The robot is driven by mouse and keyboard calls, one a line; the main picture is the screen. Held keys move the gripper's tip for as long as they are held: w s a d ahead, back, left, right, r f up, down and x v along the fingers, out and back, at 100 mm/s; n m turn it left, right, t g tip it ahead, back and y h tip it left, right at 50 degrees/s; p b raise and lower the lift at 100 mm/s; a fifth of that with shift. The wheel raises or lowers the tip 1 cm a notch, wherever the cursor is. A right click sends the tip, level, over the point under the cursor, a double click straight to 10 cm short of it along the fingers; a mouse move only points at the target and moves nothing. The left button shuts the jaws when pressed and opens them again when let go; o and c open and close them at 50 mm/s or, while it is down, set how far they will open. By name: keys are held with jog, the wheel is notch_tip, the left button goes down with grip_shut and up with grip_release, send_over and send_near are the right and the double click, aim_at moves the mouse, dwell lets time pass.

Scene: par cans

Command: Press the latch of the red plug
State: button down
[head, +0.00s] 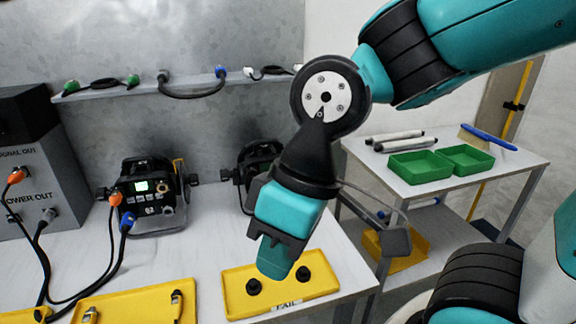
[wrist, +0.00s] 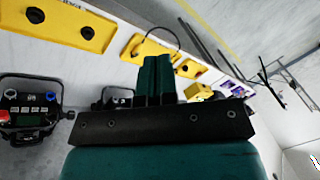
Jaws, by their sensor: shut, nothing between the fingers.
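An orange-red plug (head: 115,199) sits at the left of the front of a black par can (head: 150,203) with a lit green display. A cable hangs from it. A red plug end (wrist: 48,96) also shows on a par can in the wrist view. Another orange-red plug (head: 16,175) is at the SIGNAL OUT side of the grey box. I cannot make out a latch on either plug. My gripper (head: 275,268) points down over the yellow tray at the front, well right of the par can. Its teal fingers (wrist: 155,80) are together and empty in the wrist view.
A blue plug (head: 127,222) sits just below the par can's red one. The yellow tray (head: 235,308) marked FAIL holds two black knobs. A second par can (head: 258,162) stands behind my arm. Green bins (head: 420,168) are on the right table. White bench top is clear between.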

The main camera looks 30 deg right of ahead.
jog(key=w+d+r+m+t+y+p, duration=0.1)
jog(key=w+d+r+m+t+p, duration=0.2)
jog(key=w+p, duration=0.7)
jog(key=w+d+r+m+t+p, duration=0.1)
jog(key=w+d+r+m+p, duration=0.3)
jog(key=w, duration=1.1)
jog(key=w+d+f+m+t+h+p, duration=0.1)
jog(key=w+d+f+p, duration=0.3)
jog(key=d, duration=0.6)
jog(key=w+d+f+m+t+h+p, duration=0.1)
jog(key=w+d+f+m+t+p, duration=0.2)
jog(key=w+d, duration=0.3)
jog(key=d+m+p, duration=0.1)
jog(key=d, duration=0.3)
jog(key=shift+w+f+t, duration=0.3)
jog(key=shift+w+f, duration=0.05)
jog(key=shift+f, duration=0.05)
jog(key=shift+f, duration=0.15)
notch_tip(320, 180, down, 8)
jog(key=b, duration=0.4)
jog(key=shift+b, duration=0.35)
jog(key=shift+f+b, duration=0.3)
jog(key=shift+f, duration=0.1)
